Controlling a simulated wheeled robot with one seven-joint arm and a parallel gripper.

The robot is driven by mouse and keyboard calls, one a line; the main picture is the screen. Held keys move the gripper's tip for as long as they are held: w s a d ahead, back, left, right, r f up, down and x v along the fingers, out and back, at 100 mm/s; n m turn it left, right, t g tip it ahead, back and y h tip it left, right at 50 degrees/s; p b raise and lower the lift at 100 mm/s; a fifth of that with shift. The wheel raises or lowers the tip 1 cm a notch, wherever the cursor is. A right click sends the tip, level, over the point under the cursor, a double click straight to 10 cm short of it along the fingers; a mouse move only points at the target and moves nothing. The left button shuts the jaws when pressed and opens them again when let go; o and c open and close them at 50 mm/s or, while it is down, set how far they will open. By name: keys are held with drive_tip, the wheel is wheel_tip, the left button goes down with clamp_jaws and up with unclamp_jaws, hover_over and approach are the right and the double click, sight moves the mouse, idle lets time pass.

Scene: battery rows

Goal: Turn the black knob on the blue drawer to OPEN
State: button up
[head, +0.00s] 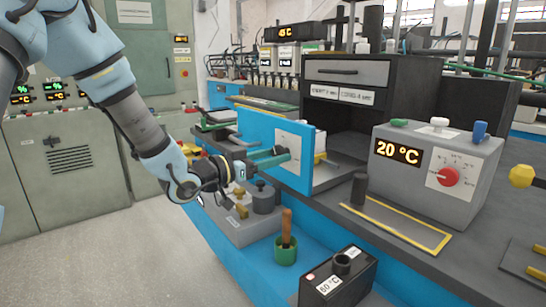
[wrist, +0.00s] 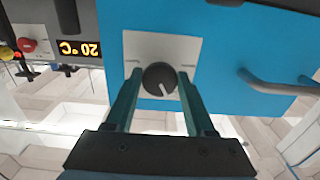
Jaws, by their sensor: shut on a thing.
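The blue drawer front (head: 307,174) stands out from the black cabinet in the head view, with part of a tray behind it. It fills much of the wrist view (wrist: 225,60), which is upside down. The black knob (wrist: 159,77) sits on a white plate (wrist: 145,45) on this front. A pale line on the knob points toward the bottom right of the wrist picture; the plate's small lettering is unreadable. My gripper (wrist: 158,78) has its teal fingers on both sides of the knob, closed on it. In the head view my gripper (head: 284,152) hides the knob.
A grey bar handle (wrist: 275,90) is right of the knob in the wrist view. The grey 20 °C box (head: 425,185) stands right of the drawer. A wood-handled tool in a green cup (head: 286,250) and a black 60 °C box (head: 340,280) stand below, near my arm.

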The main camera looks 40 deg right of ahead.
clamp_jaws()
drive_tip(key=shift+n+p, duration=0.3)
drive_tip(key=shift+p, duration=0.05)
drive_tip(key=shift+r+n+p, duration=0.15)
drive_tip(key=shift+n+p, duration=0.65)
drive_tip(key=shift+n, duration=0.1)
drive_tip(key=n+p, duration=0.3)
drive_tip(key=shift+n, duration=0.3)
drive_tip(key=n+p, duration=0.4)
drive_tip(key=n, duration=0.1)
drive_tip(key=shift+s+n, duration=0.1)
drive_tip(key=shift+n, duration=0.3)
